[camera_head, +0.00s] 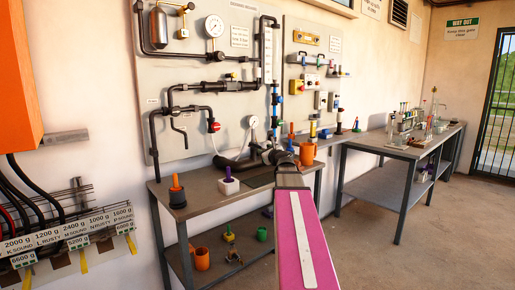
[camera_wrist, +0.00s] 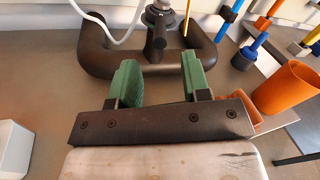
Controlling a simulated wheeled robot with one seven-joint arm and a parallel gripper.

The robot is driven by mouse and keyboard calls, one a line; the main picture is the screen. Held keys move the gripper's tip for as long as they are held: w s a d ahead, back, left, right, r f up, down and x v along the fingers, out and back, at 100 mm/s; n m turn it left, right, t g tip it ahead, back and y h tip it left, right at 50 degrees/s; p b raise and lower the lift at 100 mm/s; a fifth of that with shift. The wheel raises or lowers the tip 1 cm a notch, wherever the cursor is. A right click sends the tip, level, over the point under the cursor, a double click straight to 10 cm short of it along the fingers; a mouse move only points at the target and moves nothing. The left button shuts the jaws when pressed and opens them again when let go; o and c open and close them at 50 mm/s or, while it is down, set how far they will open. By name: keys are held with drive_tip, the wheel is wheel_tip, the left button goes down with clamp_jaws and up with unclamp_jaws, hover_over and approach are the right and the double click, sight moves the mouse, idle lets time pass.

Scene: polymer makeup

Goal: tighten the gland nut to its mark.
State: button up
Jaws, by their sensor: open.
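My gripper (camera_wrist: 161,76) has green finger pads, spread apart and empty. Its fingers point at the loop, either side of the central stem. In the head view the pipework (camera_head: 240,162) sits under the gauge, and my pink arm hides part of it.
An orange cup (camera_wrist: 287,88) stands close to the right of my gripper, and a white block (camera_wrist: 12,148) is at the left. A second bench (camera_head: 385,147) holds glassware.

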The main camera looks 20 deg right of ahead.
sight(258, 146)
drive_tip(key=w, duration=0.8)
drive_tip(key=shift+w+a, duration=0.1)
drive_tip(key=shift+a, duration=0.25)
clamp_jaws()
